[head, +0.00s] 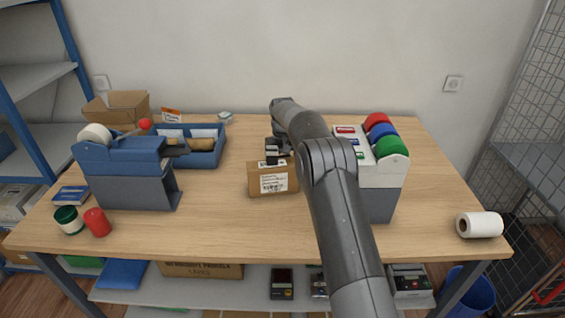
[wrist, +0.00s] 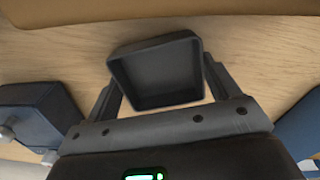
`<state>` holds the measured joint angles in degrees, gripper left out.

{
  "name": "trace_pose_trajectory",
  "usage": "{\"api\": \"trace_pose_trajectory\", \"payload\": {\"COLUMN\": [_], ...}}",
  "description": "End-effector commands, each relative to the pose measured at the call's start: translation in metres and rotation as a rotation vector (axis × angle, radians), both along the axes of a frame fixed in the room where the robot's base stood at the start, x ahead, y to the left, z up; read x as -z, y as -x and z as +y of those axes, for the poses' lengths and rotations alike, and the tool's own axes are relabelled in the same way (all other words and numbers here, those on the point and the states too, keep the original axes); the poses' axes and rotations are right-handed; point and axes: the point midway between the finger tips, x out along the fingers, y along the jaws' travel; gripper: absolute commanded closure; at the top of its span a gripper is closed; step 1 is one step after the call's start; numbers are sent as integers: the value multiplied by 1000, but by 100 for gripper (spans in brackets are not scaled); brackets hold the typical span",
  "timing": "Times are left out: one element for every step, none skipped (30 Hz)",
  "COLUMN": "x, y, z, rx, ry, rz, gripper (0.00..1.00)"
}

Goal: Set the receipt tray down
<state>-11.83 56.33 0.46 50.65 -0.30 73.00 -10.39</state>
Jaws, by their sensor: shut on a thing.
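The receipt tray (wrist: 155,72) is a small dark grey, open, roughly square tray with a raised rim. In the wrist view it sits between the two fingers of my gripper (wrist: 162,82), which is shut on it. The tray looks empty. Bare wooden counter shows around it; I cannot tell whether its underside touches the wood. In the head view my gripper (head: 274,150) is low over the counter (head: 225,225), just behind a labelled cardboard parcel (head: 272,181). The tray is not clearly distinguishable there.
A blue and grey tape dispenser (head: 128,172) and a blue bin (head: 207,155) stand to the left. A grey unit with red, blue and green rolls (head: 378,185) stands close on the right. A white roll (head: 479,225) lies at the right front. The front middle is clear.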

Motion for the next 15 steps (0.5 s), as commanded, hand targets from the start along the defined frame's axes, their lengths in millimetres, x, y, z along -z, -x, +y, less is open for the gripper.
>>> {"api": "trace_pose_trajectory", "payload": {"x": [-1, -1, -1, 0, 0, 2, 3, 3, 3, 3, 3, 3, 3, 3, 3], "y": [0, 0, 0, 0, 0, 0, 0, 0, 0, 0, 0, 0, 0, 0, 0], "z": [0, 0, 0, 0, 0, 0, 0, 0, 0, 0, 0, 0, 0, 0, 0], "rx": [0, 0, 0, 0, 0, 0, 0, 0, 0, 0, 0, 0, 0, 0, 0], "ry": [0, 0, 0, 0, 0, 0, 0, 0, 0, 0, 0, 0, 0, 0, 0], "rz": [-1, -1, 0, 0, 0, 0, 0, 1, 0, 0, 0, 0, 0, 0, 0], "gripper": [43, 43, 43, 43, 43, 43, 43, 18, 15, 12, 10, 6, 4, 2, 0]}}
